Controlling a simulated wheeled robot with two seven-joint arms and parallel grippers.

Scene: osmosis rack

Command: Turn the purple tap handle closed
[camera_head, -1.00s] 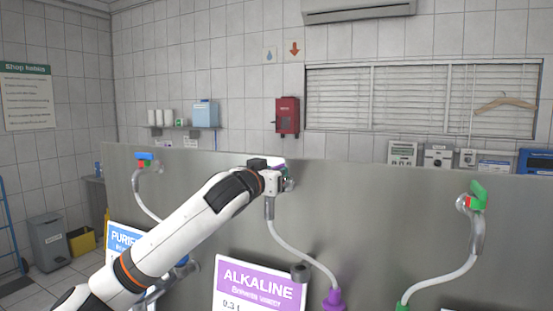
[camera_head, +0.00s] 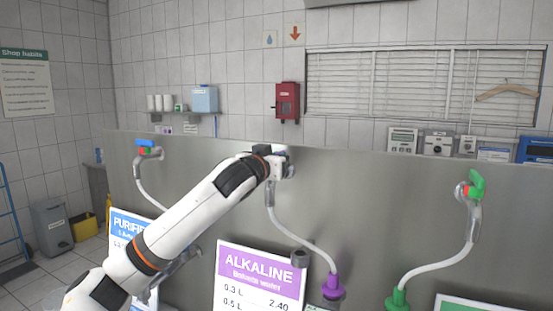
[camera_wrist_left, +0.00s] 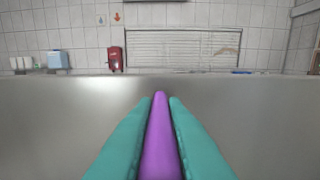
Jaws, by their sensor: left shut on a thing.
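The purple tap handle (camera_wrist_left: 160,140) shows in the left wrist view, between the two teal fingers of my left gripper (camera_wrist_left: 160,104). The fingers are shut on it, one along each side. In the head view my left gripper (camera_head: 283,160) is at the middle tap on the metal panel, and its wrist hides the handle there. The tap's grey spout and white hose run down to a purple fitting (camera_head: 333,286). The purple ALKALINE sign (camera_head: 262,280) stands below this tap. My right gripper is not in view.
A blue-handled tap (camera_head: 146,144) is on the panel to the left and a green-handled tap (camera_head: 477,185) to the right. The metal panel (camera_head: 390,200) is bare between the middle and right taps. A blue PURIFIED sign (camera_head: 127,226) stands behind my left arm.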

